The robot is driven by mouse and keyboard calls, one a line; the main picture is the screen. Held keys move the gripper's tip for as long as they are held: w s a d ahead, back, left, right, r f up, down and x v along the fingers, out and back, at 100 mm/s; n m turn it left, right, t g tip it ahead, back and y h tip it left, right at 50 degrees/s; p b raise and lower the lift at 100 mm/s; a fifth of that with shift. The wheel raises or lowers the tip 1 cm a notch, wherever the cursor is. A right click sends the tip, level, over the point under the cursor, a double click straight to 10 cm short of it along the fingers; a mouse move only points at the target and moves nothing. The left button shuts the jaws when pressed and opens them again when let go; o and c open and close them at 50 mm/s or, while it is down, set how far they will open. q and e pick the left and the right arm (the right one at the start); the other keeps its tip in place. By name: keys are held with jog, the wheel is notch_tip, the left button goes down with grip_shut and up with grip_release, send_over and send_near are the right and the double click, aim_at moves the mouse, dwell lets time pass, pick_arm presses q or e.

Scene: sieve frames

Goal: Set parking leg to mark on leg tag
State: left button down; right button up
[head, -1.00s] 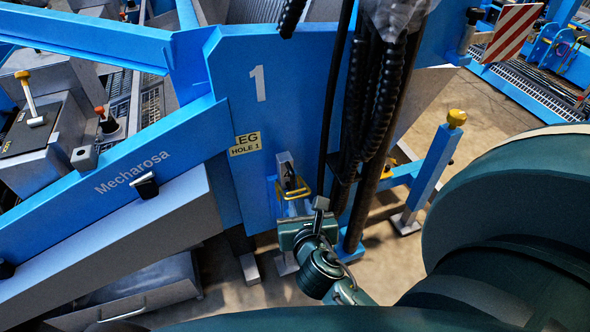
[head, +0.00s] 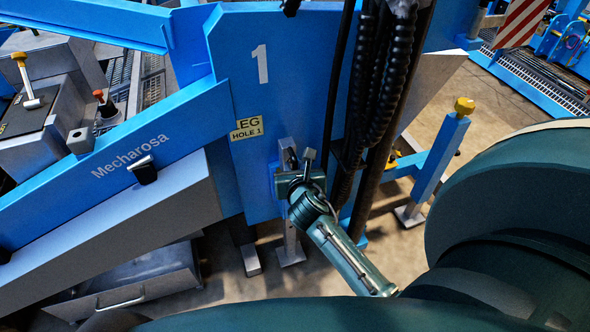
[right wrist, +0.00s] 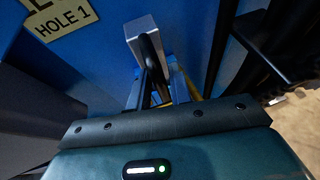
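The leg tag (head: 246,129), a cream plate reading "LEG HOLE 1", is on the blue panel marked 1; part of it also shows in the right wrist view (right wrist: 62,17). The grey parking leg (head: 290,246) stands beside that panel, its foot near the floor. Its square top (right wrist: 146,32) rises beyond my gripper in the right wrist view. My right gripper (head: 293,172) is at the leg's upper part, below and right of the tag. Its fingers are dark and partly hidden, so their gap and any grip are unclear. A yellow handle is mostly hidden behind the gripper. My left gripper is out of view.
Black hoses (head: 377,95) hang close to the right of the gripper. A blue post with a yellow knob (head: 464,105) stands further right. The Mechabrosa-style blue beam (head: 150,150) slopes up at left. A grey drawer (head: 130,283) sits low at left.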

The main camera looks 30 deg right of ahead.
jog(key=shift+w, duration=0.1)
jog(key=shift+c, duration=0.4)
grip_shut()
